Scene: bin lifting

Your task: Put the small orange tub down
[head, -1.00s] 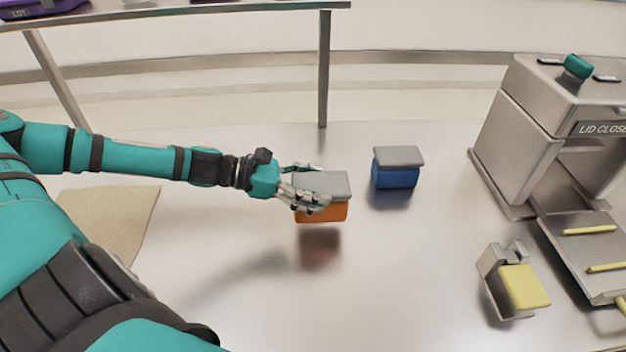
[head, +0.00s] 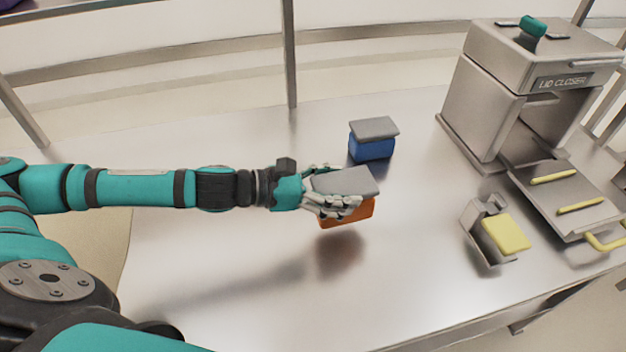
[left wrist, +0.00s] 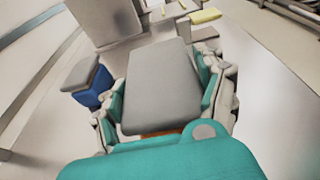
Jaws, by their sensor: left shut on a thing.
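The small orange tub (head: 346,215) with a grey lid is in my left gripper (head: 333,196), which is shut on its sides. The tub hangs above the metal table, with a dark reflection below it. In the left wrist view, the grey lid (left wrist: 162,88) fills the middle, with fingers on both sides and a strip of orange below. My right gripper is not in view.
A blue tub (head: 372,147) with a grey lid stands just behind the orange one. The lid closer machine (head: 500,85) and its tray (head: 572,200) with yellow bars are at the right. A metal holder with a yellow pad (head: 506,234) stands nearer. The table front (head: 250,300) is clear.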

